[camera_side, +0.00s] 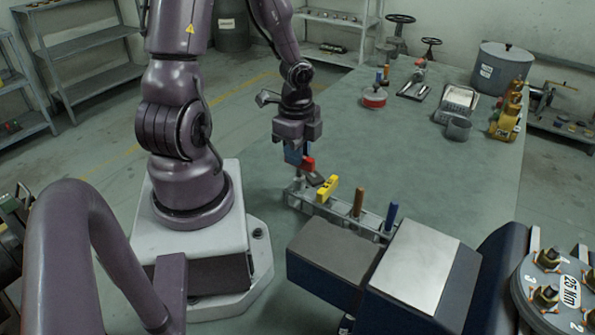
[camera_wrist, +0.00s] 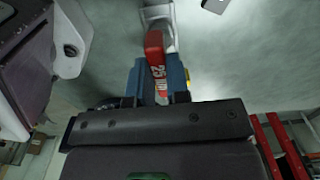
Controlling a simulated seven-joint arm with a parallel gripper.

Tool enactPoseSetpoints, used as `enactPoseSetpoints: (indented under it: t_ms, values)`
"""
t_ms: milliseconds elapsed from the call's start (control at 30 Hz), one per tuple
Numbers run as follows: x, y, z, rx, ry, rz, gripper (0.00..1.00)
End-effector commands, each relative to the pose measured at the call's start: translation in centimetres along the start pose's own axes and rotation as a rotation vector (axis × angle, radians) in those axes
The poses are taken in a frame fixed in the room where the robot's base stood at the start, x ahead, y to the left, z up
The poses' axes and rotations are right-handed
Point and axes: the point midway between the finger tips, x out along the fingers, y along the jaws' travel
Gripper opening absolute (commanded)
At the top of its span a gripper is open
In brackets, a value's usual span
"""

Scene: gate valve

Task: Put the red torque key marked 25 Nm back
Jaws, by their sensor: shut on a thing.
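The red torque key (camera_side: 309,163) is in my gripper (camera_side: 299,160), at the left end of the metal rack (camera_side: 322,207). In the wrist view the key (camera_wrist: 154,45) stands between the two blue fingers of my gripper (camera_wrist: 157,80), with white lettering that reads 25 and partly Nm. The fingers are shut on it. The rack also holds a yellow key (camera_side: 327,189), a brown-handled tool (camera_side: 358,202) and a blue-handled tool (camera_side: 391,217). The lower end of the red key is hidden, so I cannot tell whether it is seated in the rack.
A dark block with a light metal top (camera_side: 415,262) and a round flange marked 25 Nm (camera_side: 567,290) stand in the front right. The table's middle is clear.

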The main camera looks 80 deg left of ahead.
Motion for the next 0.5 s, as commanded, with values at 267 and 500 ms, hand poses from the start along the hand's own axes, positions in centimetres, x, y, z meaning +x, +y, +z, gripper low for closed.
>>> enactPoseSetpoints:
  t_ms: [267,500]
  values:
    - [3.2,0.1,-0.1,0.002,0.002,0.004,0.00]
    - [4.2,0.0,0.0,-0.001,0.001,0.000,0.00]
